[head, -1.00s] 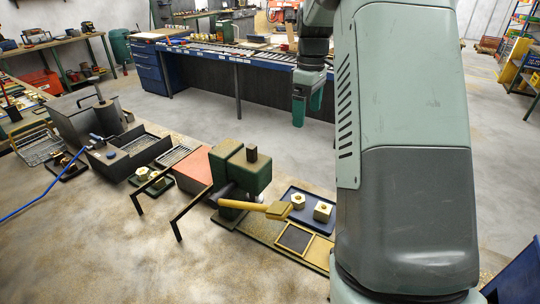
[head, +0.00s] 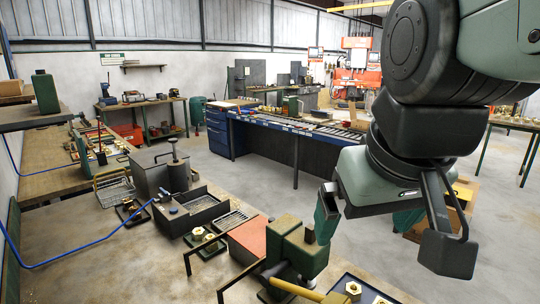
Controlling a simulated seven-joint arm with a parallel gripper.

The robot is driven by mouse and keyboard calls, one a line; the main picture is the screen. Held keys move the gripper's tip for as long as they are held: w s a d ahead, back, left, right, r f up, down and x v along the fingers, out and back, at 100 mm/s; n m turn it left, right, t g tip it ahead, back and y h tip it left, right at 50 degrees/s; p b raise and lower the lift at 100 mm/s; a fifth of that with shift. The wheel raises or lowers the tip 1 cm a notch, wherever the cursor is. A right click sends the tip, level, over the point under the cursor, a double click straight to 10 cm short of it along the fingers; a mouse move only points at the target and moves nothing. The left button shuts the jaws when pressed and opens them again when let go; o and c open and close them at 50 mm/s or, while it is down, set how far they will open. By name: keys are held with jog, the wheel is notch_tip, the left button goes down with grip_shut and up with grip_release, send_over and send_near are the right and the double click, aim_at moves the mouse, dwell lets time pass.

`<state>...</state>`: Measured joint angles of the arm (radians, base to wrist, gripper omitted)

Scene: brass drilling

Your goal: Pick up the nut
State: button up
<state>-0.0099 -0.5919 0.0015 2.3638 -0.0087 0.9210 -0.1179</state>
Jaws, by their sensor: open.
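A brass nut (head: 353,288) lies on the dark blue tray (head: 345,277) at the bottom edge of the head view. A second brass piece (head: 379,300) beside it is cut off by the frame. Other brass pieces (head: 198,233) sit in a small green tray further left, too small to tell apart.
A green block-shaped device (head: 300,250) and a yellow handle (head: 295,290) stand just left of the blue tray. Black bars, a salmon-coloured block (head: 250,238) and a dark open box (head: 195,212) stand further left. Open floor lies behind the bench.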

jog(key=shift+m, duration=0.6)
jog(key=s, duration=0.1)
jog(key=s+f, duration=0.2)
jog(key=s, duration=0.1)
jog(key=shift+a, duration=0.2)
jog(key=c, duration=0.7)
jog(key=shift+o, duration=0.2)
jog(key=shift+r, duration=0.1)
